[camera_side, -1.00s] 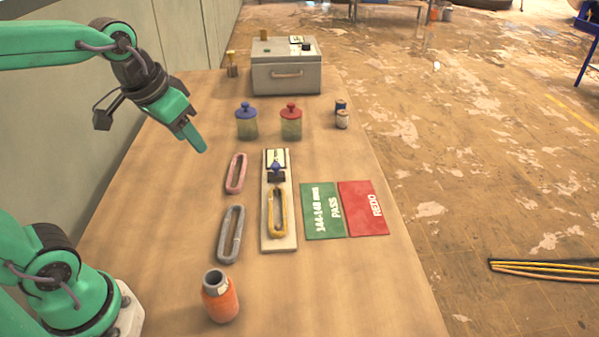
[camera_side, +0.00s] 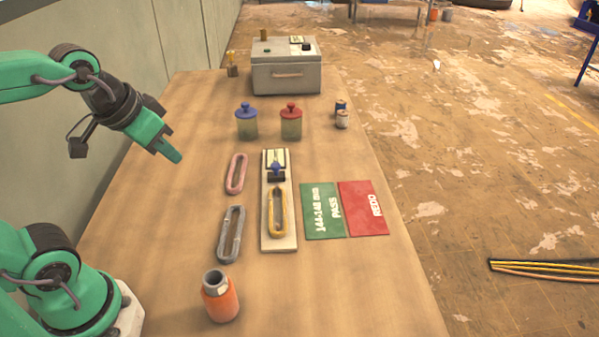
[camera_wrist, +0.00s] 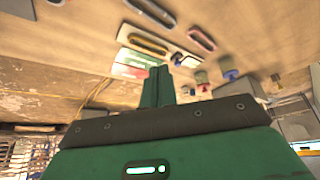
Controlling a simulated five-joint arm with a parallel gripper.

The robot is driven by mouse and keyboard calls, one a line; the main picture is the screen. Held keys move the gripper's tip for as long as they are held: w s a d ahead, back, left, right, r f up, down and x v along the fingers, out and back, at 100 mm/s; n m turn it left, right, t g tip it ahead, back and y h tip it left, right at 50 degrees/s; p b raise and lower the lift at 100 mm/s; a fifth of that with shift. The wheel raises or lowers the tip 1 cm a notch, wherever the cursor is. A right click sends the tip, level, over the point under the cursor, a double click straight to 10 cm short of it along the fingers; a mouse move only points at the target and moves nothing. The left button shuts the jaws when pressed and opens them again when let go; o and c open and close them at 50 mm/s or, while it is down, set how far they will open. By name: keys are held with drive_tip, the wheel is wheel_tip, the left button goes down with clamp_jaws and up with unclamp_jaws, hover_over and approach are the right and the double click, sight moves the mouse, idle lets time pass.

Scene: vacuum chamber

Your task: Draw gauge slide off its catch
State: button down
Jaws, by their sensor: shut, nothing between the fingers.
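The gauge is a pale board (camera_side: 267,242) lying on the table, with a dark blue slide (camera_side: 276,169) near its far end. A yellow oblong link (camera_side: 270,215) lies along the board, its far end close to the slide; whether they touch I cannot tell. The catch is too small to make out. My gripper (camera_side: 176,157) is shut and empty, above the table to the left of the gauge and apart from it. In the wrist view its closed fingers (camera_wrist: 158,82) point toward the table, with the yellow link (camera_wrist: 147,44) beyond them.
A pink link (camera_side: 236,174) and a grey link (camera_side: 230,234) lie left of the board. Green PASS (camera_side: 315,229) and red REDO (camera_side: 365,222) cards lie right. An orange bottle (camera_side: 221,300) stands in front; blue-lidded (camera_side: 246,125) and red-lidded (camera_side: 291,127) jars and a grey case (camera_side: 287,76) stand behind.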

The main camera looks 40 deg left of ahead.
drive_tip(key=w+r, duration=0.1)
drive_tip(key=w, duration=0.8)
drive_tip(key=n+g, duration=0.2)
drive_tip(key=n, duration=0.1)
hover_over(276, 178)
drive_tip(key=w+a, duration=0.2)
drive_tip(key=w, duration=0.1)
wheel_tip(276, 178, down, 10)
drive_tip(key=f, duration=0.1)
drive_tip(key=shift+w+d, duration=0.1)
drive_tip(key=shift+w, duration=0.15)
drive_tip(key=shift+f, duration=0.15)
drive_tip(key=shift+s+a+x, duration=0.1)
drive_tip(key=shift+a+x, duration=0.05)
drive_tip(key=shift+x, duration=1.45)
drive_tip(key=shift+s+a+x, duration=0.1)
drive_tip(key=shift+x, duration=1.45)
drive_tip(key=shift+a+x, duration=0.15)
drive_tip(key=shift+x, duration=1.45)
drive_tip(key=shift+s+d+f, duration=0.15)
drive_tip(key=shift+s+d, duration=0.1)
drive_tip(key=shift+s, duration=0.55)
drive_tip(key=shift+s+d+f, duration=0.2)
drive_tip(key=shift+s+d, duration=0.05)
drive_tip(key=shift+s, duration=0.5)
